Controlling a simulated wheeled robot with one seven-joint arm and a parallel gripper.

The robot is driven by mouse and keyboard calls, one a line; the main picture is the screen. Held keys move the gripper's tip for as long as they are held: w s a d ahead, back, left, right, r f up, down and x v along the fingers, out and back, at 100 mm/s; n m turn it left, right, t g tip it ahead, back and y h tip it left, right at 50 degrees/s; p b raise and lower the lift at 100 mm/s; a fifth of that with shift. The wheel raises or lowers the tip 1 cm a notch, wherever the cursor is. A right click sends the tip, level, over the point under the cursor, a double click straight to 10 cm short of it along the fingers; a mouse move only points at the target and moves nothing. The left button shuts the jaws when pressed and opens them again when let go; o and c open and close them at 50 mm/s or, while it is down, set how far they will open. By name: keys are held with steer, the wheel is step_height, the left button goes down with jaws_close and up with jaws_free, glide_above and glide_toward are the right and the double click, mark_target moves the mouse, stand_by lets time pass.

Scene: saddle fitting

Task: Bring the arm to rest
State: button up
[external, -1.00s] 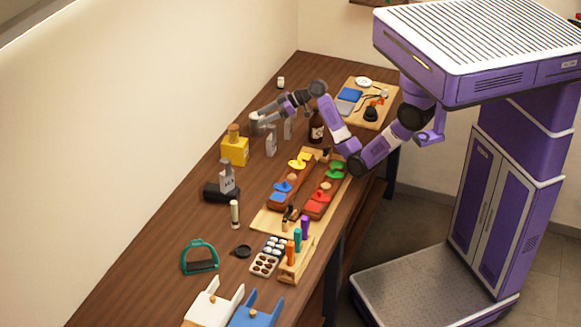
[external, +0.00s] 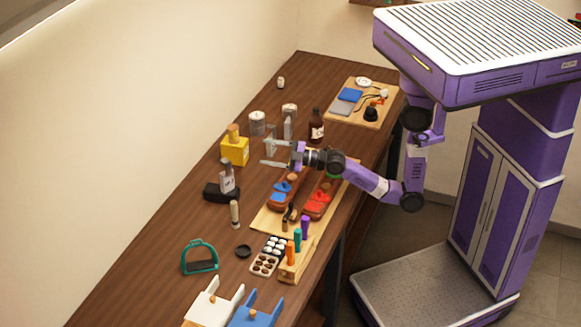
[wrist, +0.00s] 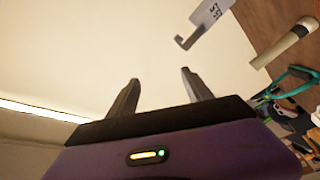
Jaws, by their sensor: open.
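My gripper (external: 268,153) is open with nothing between its fingers. It is held above the far part of the wooden board (external: 265,222), its fingers pointing left toward the wall. My purple arm bends from the column out over the table's right edge. In the wrist view, the two fingers of my gripper (wrist: 158,92) stand apart against the pale wall. My wrist hides part of the brown holders, where blue pieces (external: 283,188) and red pieces (external: 318,203) show.
A yellow block (external: 235,150), a dark stand with a grey tag (external: 221,192) and a pale cylinder (external: 235,214) stand left of my gripper. A brown bottle (external: 317,127) and grey cans (external: 257,121) stand behind it. A teal stirrup (external: 200,257) is nearer the front.

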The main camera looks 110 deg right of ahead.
steer(key=s+a+f+y, duration=0.1)
steer(key=s+a+f, duration=0.1)
steer(key=a, duration=0.3)
steer(key=s+a+f+y, duration=0.1)
steer(key=s+a+f, duration=0.1)
steer(key=s+a, duration=0.2)
steer(key=s+a+f+t+y, duration=0.1)
steer(key=s+a+f, duration=0.1)
steer(key=s+a, duration=0.2)
steer(key=shift+a+f+y, duration=0.15)
steer(key=shift+a+y, duration=0.05)
steer(key=shift+a, duration=0.55)
steer(key=shift+a+f+y, duration=0.1)
steer(key=shift+a+y, duration=0.1)
steer(key=shift+a, duration=0.55)
steer(key=s+a+f+m+g+y, duration=0.1)
steer(key=s+f, duration=0.3)
steer(key=s, duration=0.7)
steer(key=s+a+f+m+g+y, duration=0.2)
steer(key=s+a+f+m+y, duration=0.1)
steer(key=s, duration=0.7)
steer(key=shift+s+a+f+m+g+y, duration=0.3)
steer(key=shift+s+a+f+m+y, duration=0.15)
steer(key=shift+a, duration=0.35)
